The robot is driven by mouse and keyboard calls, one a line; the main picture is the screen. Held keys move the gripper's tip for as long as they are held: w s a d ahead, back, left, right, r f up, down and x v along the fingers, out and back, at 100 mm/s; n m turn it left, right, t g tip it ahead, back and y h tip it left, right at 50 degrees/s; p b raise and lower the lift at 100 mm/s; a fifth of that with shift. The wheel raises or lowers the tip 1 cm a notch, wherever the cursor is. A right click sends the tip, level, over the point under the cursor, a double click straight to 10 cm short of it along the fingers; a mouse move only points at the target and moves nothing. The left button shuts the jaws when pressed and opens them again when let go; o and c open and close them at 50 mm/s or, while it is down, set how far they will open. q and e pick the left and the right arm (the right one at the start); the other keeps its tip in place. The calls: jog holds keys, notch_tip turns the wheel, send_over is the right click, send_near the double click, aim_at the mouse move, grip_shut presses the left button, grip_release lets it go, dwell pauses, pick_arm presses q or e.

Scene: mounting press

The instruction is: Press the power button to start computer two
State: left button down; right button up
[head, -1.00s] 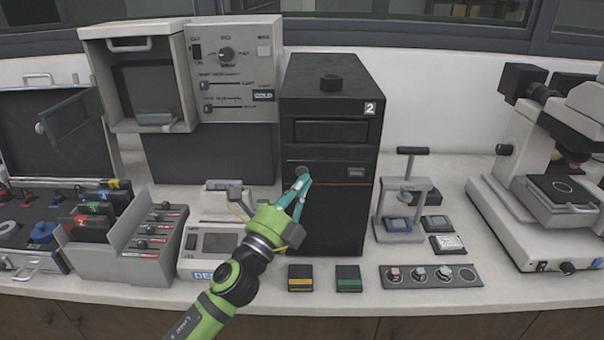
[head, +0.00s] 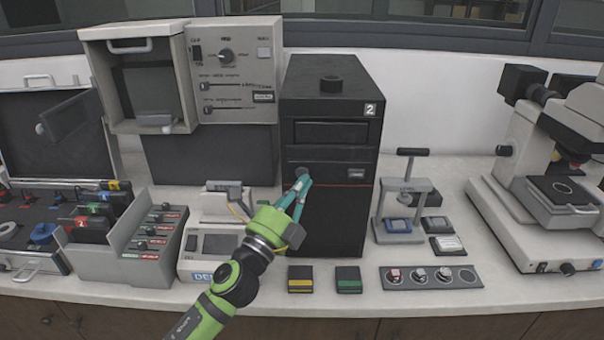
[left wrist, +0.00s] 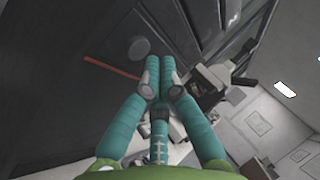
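Computer two is a black tower (head: 330,215) marked with a white "2" on the counter, with a thin red line across its front. Its round dark button (head: 301,170) is at the left of the front, just above that line. The button (left wrist: 139,48) also shows in the left wrist view, beside the fingertips. My left gripper (head: 304,181) has its teal fingers at the button's lower edge in the head view. The fingertips (left wrist: 160,66) are together with nothing between them. I cannot tell whether they touch the front. My right gripper is not in view.
A grey press stand (head: 402,205) is right of the tower, and a microscope (head: 530,215) is farther right. A small scale (head: 212,243) and a grey rack (head: 130,260) are left. Yellow-striped (head: 300,279) and green-striped (head: 348,279) blocks lie in front.

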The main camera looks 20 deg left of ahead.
pick_arm(q)
jog(key=shift+w, duration=0.15)
dwell(0.3)
jog(key=shift+w+a, duration=0.1)
jog(key=shift+w, duration=0.2)
jog(key=shift+w+a, duration=0.1)
jog(key=shift+w, duration=0.2)
dwell(0.8)
jog(key=shift+s, duration=0.1)
jog(key=shift+s+d, duration=0.2)
jog(key=shift+s, duration=0.45)
jog(key=s, duration=0.2)
jog(key=s+d, duration=0.1)
jog(key=s, duration=0.1)
jog(key=shift+s+d+p, duration=0.2)
jog(key=shift+s+p, duration=0.2)
